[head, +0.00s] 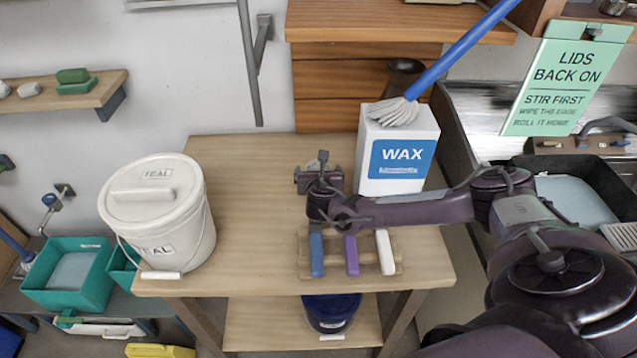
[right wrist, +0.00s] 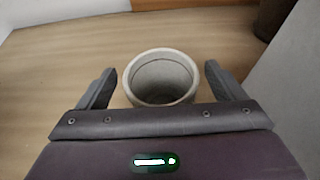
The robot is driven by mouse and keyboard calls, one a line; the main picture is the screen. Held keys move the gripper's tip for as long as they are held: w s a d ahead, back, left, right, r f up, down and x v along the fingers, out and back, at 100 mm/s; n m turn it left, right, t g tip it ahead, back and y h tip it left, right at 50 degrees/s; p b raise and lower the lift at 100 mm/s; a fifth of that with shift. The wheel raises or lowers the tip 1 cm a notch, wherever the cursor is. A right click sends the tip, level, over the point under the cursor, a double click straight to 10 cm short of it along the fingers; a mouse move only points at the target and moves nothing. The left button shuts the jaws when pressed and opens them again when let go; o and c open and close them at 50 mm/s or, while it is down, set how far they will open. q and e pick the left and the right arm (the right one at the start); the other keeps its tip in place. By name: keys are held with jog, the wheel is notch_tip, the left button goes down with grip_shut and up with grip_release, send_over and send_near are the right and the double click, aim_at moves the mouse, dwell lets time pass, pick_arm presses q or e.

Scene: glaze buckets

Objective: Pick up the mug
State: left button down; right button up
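The mug (right wrist: 160,82) is a pale grey, round vessel standing upright on the wooden table, seen from above with its open mouth empty. It sits between the two spread fingers of my right gripper (right wrist: 160,70). In the head view my right gripper (head: 318,178) is over the table's back middle, left of the wax box, and I cannot make out the mug there. No handle shows. My left gripper is not in view.
The white WAX box (head: 398,155) stands just right of my gripper. A lidded white bucket (head: 160,215) stands at the table's left. A wooden rack (head: 352,265) with blue, purple and white handles lies in front. The table (head: 250,265) is clear between bucket and rack.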

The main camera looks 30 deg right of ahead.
jog(key=c, duration=1.2)
jog(key=shift+c, duration=0.2)
